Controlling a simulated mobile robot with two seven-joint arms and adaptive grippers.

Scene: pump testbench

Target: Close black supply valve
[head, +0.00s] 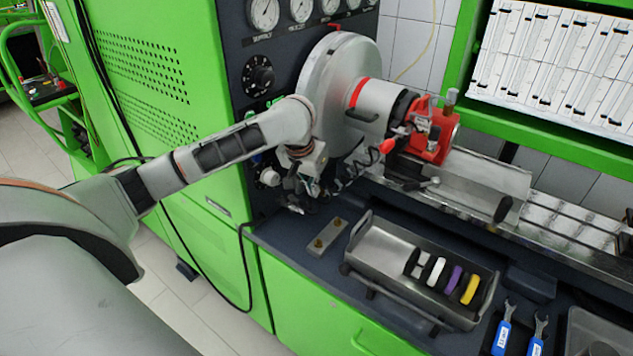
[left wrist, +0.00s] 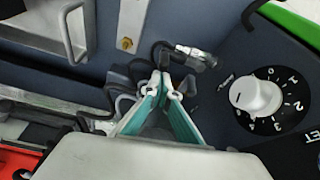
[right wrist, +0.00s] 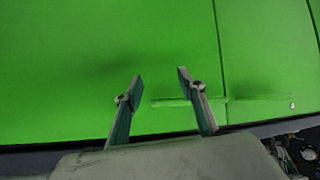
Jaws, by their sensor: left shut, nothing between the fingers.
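My left gripper (head: 292,202) is low at the front panel of the testbench, beside the large round grey housing. In the left wrist view its fingertips (left wrist: 169,88) are together and empty. Just past them are dark hoses and a metal fitting with a black end (left wrist: 196,57); I cannot tell if the fingers touch these. No part is plainly recognisable as the black supply valve; the hand and hoses crowd that area. A black dial knob (head: 257,76) sits higher on the panel. My right gripper (right wrist: 159,80) is open and empty, facing green panels.
A white numbered knob (left wrist: 257,96) is right of the left fingers. A metal tray (head: 390,251) with coloured rings stands on the dark bench, with blue-handled tools (head: 502,336) at its right. A small plate (head: 328,237) lies left of the tray. A red clamp (head: 432,130) is at the spindle.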

